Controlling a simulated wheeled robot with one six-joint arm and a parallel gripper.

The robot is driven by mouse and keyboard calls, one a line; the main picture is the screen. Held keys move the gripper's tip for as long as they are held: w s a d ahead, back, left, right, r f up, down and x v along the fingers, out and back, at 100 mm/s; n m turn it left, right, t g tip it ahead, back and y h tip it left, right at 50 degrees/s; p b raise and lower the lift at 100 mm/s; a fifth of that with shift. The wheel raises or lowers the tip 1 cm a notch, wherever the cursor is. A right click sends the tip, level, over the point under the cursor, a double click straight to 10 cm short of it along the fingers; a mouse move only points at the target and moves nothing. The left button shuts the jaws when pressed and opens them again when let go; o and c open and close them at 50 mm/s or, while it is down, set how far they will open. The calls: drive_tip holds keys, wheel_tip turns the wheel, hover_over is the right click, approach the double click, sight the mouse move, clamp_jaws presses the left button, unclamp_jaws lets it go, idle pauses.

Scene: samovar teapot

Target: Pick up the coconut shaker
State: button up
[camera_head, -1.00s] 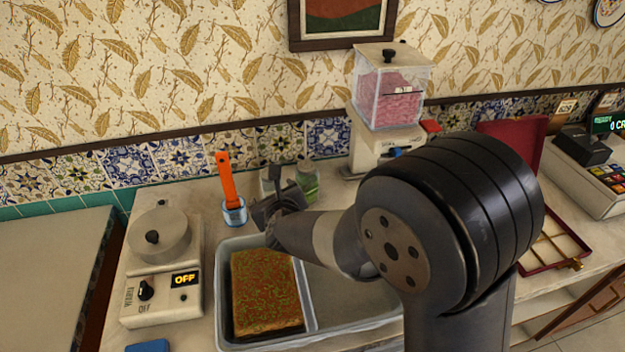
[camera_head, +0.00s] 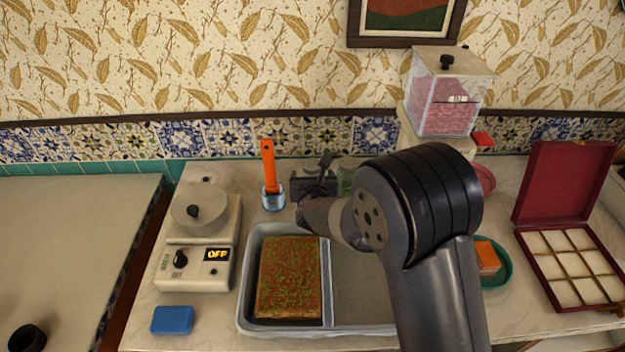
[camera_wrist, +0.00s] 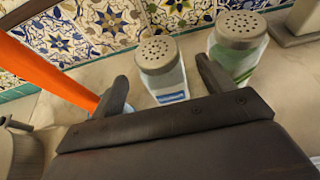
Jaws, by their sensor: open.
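Two shakers with perforated grey lids stand side by side on the counter against the tiled wall. The one with whitish contents and a blue label, which looks like the coconut shaker (camera_wrist: 162,72), stands ahead of my gripper (camera_wrist: 161,84), between the lines of its two fingers in the wrist view. The other, a shaker with green contents (camera_wrist: 236,48), stands just to its right, beyond the right finger. It also shows in the head view (camera_head: 346,178). My gripper (camera_head: 318,172) is open and empty; in the head view it largely hides the whitish shaker.
An orange-handled tool in a glass cup (camera_head: 272,198) stands close left of my gripper.

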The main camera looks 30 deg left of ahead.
drive_tip(key=shift+p+x, duration=1.15)
drive_tip(key=shift+x, duration=1.3)
drive_tip(key=shift+d+f, duration=0.1)
drive_tip(key=shift+f, duration=0.05)
drive_tip(key=shift+c, duration=0.2)
drive_tip(key=c, duration=1.2)
